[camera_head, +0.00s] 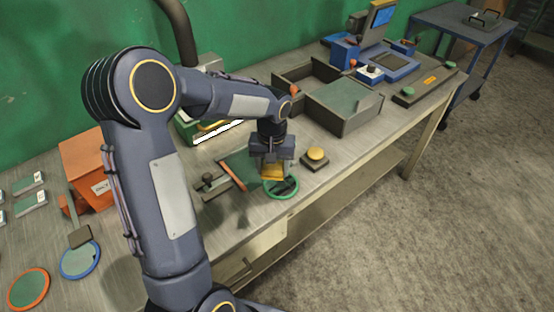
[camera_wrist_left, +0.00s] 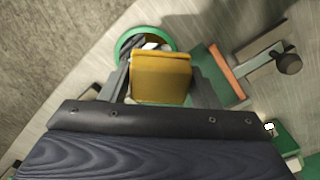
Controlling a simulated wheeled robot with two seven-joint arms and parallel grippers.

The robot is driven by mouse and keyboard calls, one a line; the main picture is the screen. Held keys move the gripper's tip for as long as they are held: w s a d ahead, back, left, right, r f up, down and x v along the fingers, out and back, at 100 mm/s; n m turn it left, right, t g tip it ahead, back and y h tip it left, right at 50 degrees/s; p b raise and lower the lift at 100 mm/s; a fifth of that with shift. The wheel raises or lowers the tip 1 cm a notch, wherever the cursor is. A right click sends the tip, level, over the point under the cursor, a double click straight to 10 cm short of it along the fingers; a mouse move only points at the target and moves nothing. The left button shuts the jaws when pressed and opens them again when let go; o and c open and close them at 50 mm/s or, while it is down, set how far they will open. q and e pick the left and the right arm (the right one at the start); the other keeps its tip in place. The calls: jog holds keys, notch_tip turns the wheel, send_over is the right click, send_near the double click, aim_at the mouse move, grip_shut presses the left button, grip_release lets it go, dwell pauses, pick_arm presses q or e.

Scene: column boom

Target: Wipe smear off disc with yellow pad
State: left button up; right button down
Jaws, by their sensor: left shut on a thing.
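The yellow pad (camera_head: 272,172) is held between the fingers of my left gripper (camera_head: 272,160). In the left wrist view the pad (camera_wrist_left: 160,78) sits between both fingers (camera_wrist_left: 160,85). A green-rimmed disc (camera_head: 293,192) lies near the bench's front edge, with dark marks on its face. The pad is at the disc's far edge in the head view and covers part of it; whether they touch cannot be told. In the left wrist view the disc (camera_wrist_left: 121,45) shows partly behind the pad. My right gripper is not in view.
A small block with a yellow knob (camera_head: 316,155) stands right of the disc. A clamp-like fixture (camera_head: 209,184) is at its left. An orange-rimmed disc (camera_head: 28,290), a blue-rimmed disc (camera_head: 80,260) and an orange bin (camera_head: 85,165) are farther left. A grey box (camera_head: 345,108) stands behind right.

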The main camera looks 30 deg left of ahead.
aim_at(272, 177)
pick_arm(q)
jog(key=shift+s+f+b, duration=0.2)
jog(key=shift+f+b, duration=0.3)
jog(key=shift+f, duration=0.15)
notch_tip(272, 177, down, 3)
jog(key=shift+w+r+b, duration=0.1)
jog(key=shift+b, duration=0.9)
jog(key=shift+f+b, duration=0.5)
jog(key=shift+f, duration=0.3)
jog(key=shift+f+b, duration=0.9)
jog(key=shift+f, duration=0.15)
